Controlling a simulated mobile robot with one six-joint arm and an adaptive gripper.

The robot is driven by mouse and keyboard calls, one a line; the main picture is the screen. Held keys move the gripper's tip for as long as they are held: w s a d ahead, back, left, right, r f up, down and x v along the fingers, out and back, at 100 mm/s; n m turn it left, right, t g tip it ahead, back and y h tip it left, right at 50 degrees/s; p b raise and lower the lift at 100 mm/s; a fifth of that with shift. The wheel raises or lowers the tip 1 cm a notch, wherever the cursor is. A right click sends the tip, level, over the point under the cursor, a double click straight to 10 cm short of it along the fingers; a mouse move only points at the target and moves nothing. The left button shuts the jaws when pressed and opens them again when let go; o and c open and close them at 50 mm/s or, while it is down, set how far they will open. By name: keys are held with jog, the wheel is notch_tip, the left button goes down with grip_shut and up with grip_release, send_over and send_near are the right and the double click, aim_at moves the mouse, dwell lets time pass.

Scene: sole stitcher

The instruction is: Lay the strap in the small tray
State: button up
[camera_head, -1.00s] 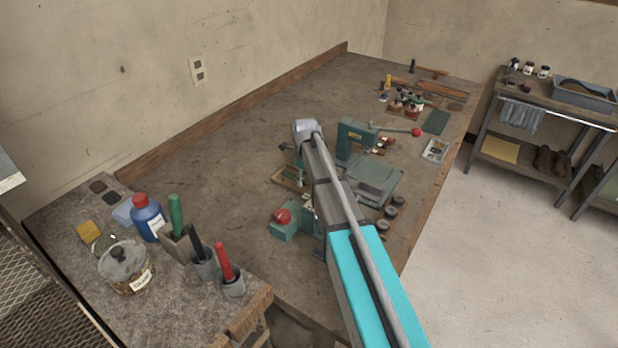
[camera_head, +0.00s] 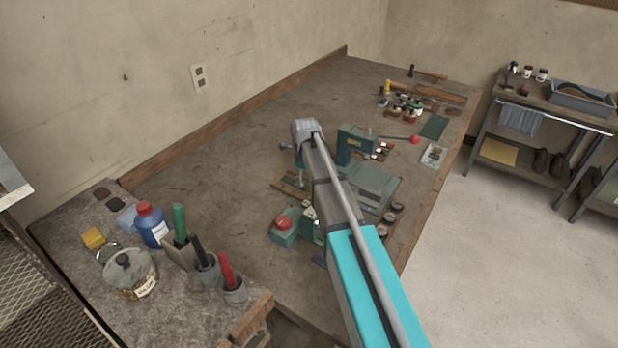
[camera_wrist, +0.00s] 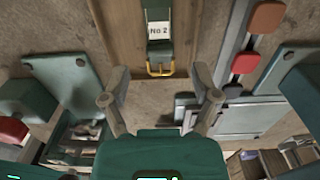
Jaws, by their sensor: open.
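In the wrist view a dark green strap with a brass buckle (camera_wrist: 160,66) and a white tag reading "No 2" lies along a brown wooden piece (camera_wrist: 122,30). My gripper (camera_wrist: 159,87) is open and empty. Its two fingers stand on either side of the strap's line, with the buckle just beyond the gap. I cannot tell the height between them. In the head view the wooden piece (camera_head: 287,189) shows beside my arm, which hides most of the gripper and the strap. A small pale tray (camera_head: 433,156) with small items lies near the bench's right edge; I cannot tell whether it is the task's tray.
A green press with a red-knobbed lever (camera_head: 356,144) and a red-topped green box (camera_head: 285,226) stand close to my arm. Jars, a blue bottle (camera_head: 152,225) and handled tools are at the front left. The bench behind my arm, towards the wall, is clear.

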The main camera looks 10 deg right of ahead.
aim_at(306, 185)
notch_tip(306, 185, up, 10)
jog(key=p, duration=0.9)
jog(key=shift+f, duration=0.2)
dwell(0.4)
jog(key=shift+s, duration=0.1)
jog(key=s+d+n, duration=0.1)
jog(key=s+n, duration=2.4)
jog(key=n, duration=0.2)
jog(key=shift+d, duration=0.15)
